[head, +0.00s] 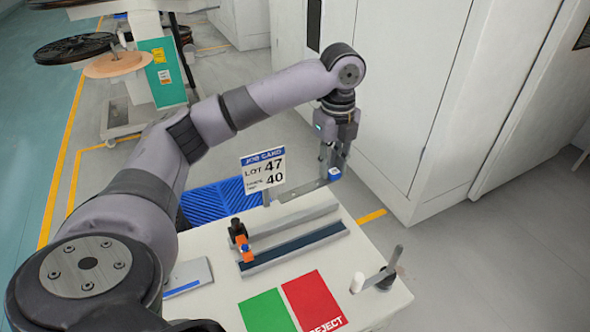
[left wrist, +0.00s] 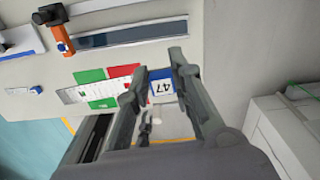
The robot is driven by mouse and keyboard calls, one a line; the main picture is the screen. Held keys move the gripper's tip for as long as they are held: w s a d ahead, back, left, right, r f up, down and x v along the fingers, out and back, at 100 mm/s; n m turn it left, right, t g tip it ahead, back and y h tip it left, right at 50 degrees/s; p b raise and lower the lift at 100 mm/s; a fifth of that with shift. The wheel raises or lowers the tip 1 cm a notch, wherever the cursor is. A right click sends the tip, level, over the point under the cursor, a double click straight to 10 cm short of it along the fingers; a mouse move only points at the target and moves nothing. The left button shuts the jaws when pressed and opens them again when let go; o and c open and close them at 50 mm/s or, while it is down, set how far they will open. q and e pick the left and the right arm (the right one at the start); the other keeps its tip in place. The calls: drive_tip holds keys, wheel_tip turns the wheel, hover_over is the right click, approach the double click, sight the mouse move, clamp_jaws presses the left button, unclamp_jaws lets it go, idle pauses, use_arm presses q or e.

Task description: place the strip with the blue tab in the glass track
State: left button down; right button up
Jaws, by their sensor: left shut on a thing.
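My left gripper (head: 333,160) is shut on the strip (head: 303,190), above the far right of the table. The strip is thin and grey and reaches left from the fingers. Its blue tab (head: 335,173) is by the fingertips. In the left wrist view the tab (left wrist: 160,85), marked 47, shows between the fingers, and the pale strip (left wrist: 88,94) extends left. The glass track, seemingly the long one with a dark bed (head: 293,248), lies on the table apart from the strip, with an orange block (head: 245,250) at its left end. My right gripper is not in view.
A job card (head: 263,170) reading lot 47 stands behind a pale bar (head: 290,222). Green (head: 265,312) and red reject (head: 314,300) patches lie in front of the track. An upright post (head: 390,268) stands at right. A blue ribbed mat (head: 212,202) is at left.

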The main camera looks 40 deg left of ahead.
use_arm(q)
drive_tip(key=m+p, duration=0.1)
hover_over(323, 230)
wheel_tip(323, 230, down, 15)
drive_tip(key=shift+f, duration=0.1)
wheel_tip(323, 230, down, 4)
drive_tip(key=shift+r+p, duration=0.1)
drive_tip(key=shift+p, duration=0.3)
drive_tip(key=shift+f, duration=0.45)
drive_tip(key=shift+f, duration=0.2)
drive_tip(key=shift+f, duration=0.4)
drive_tip(key=c, duration=1.4)
unclamp_jaws()
